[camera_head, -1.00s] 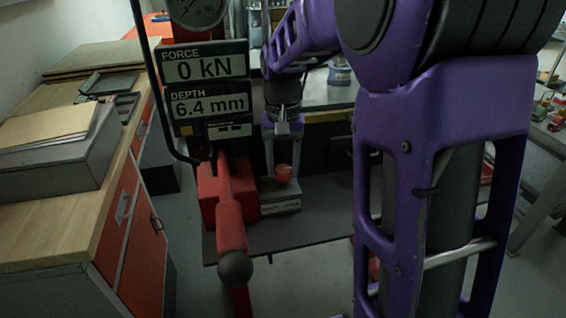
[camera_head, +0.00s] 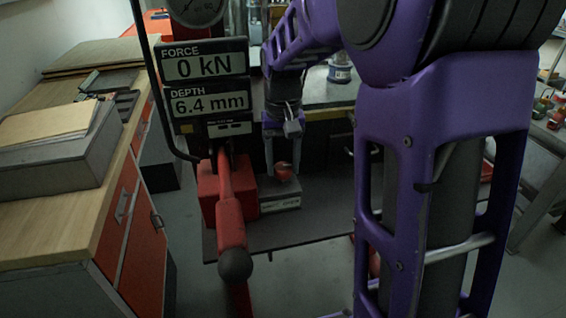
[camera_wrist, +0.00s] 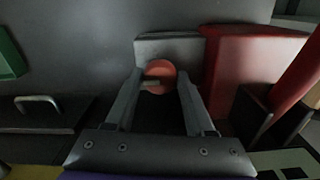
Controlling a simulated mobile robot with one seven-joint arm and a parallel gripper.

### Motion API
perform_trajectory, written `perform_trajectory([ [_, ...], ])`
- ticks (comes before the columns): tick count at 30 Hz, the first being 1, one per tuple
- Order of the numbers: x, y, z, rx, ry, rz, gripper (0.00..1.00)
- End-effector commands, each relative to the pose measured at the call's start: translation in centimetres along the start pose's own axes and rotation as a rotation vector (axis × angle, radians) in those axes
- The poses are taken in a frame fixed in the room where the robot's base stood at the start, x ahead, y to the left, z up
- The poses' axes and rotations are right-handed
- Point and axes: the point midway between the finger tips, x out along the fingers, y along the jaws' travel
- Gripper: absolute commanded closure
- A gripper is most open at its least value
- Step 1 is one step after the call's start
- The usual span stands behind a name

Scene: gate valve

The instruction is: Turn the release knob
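The release knob is a round red-orange knob (camera_head: 284,172) with a grey bar across it in the wrist view (camera_wrist: 159,76). It sits at a grey block (camera_head: 281,202) beside the red press base. My gripper (camera_head: 283,165) points down at the knob, with its two grey fingers spread on either side of it. The wrist view shows my gripper (camera_wrist: 160,80) with the knob between the fingertips. The fingers look open, with a small gap at the knob's right side. Contact on the left side is not clear.
The red base (camera_head: 209,192) and red lever (camera_head: 230,215) with a black ball end stand just left of the knob in the head view. The display panel (camera_head: 207,83) reads 0 kN and 6.4 mm. A wooden-topped bench (camera_head: 55,235) is at the left.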

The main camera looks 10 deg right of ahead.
Motion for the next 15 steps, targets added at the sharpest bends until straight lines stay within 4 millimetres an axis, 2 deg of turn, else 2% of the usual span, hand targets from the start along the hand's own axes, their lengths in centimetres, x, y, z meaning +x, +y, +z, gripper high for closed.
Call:
perform_trajectory([
  [1,-0.04,-0.02,-0.02,0.0,0.001,0.0,0.36],
  [4,-0.02,-0.02,-0.01,0.0,0.001,0.0,0.18],
  [15,-0.46,0.0,-0.02,0.002,0.001,0.0,0.18],
])
